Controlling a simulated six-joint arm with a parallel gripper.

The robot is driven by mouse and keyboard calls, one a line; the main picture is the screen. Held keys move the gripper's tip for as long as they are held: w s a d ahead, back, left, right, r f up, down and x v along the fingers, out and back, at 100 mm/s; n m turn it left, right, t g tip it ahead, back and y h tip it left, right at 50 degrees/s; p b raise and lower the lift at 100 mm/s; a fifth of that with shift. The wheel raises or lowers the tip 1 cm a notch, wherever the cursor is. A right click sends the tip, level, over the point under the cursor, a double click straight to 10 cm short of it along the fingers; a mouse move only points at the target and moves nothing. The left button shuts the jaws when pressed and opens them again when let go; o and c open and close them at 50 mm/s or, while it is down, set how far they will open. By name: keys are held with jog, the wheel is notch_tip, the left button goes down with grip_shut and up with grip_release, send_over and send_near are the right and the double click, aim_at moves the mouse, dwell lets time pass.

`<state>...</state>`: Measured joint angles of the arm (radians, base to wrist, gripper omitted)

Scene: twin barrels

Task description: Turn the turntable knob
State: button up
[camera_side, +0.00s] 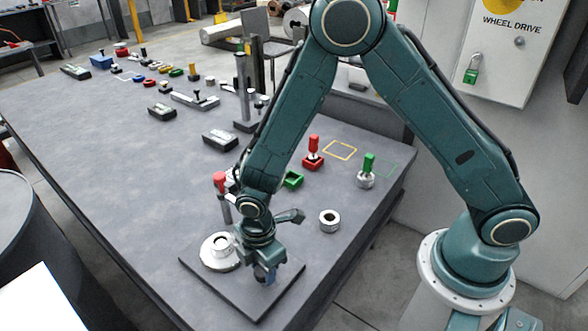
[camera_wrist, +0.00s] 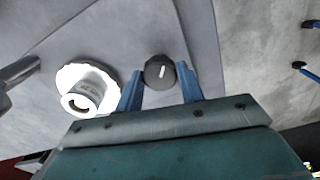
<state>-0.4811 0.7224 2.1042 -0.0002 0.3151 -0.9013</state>
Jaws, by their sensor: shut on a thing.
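A dark round knob (camera_wrist: 160,72) with a white pointer line sits between the two blue fingers of my gripper (camera_wrist: 161,80) in the wrist view. The fingers are shut on its sides, and the line leans slightly right of upright. In the side view my gripper (camera_side: 265,273) points down over a dark square base plate (camera_side: 222,284), and the knob is hidden by it. A white round flanged disc with a raised hub (camera_side: 218,256) stands on the plate just left of my gripper. It also shows left of the knob in the wrist view (camera_wrist: 84,90).
A red-topped post (camera_side: 220,183) stands close behind the disc. A hex nut (camera_side: 330,220), a green tray (camera_side: 292,180), a red-handled piece (camera_side: 313,150) and a green-handled piece (camera_side: 367,170) lie on the right. The table's left part (camera_side: 110,145) is mostly clear.

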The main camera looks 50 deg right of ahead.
jog(key=m, duration=1)
jog(key=shift+m, duration=0.3)
dwell(0.4)
jog(key=o, duration=1)
jog(key=shift+r, duration=0.1)
notch_tip(320, 180, up, 14)
jog(key=shift+f, duration=0.15)
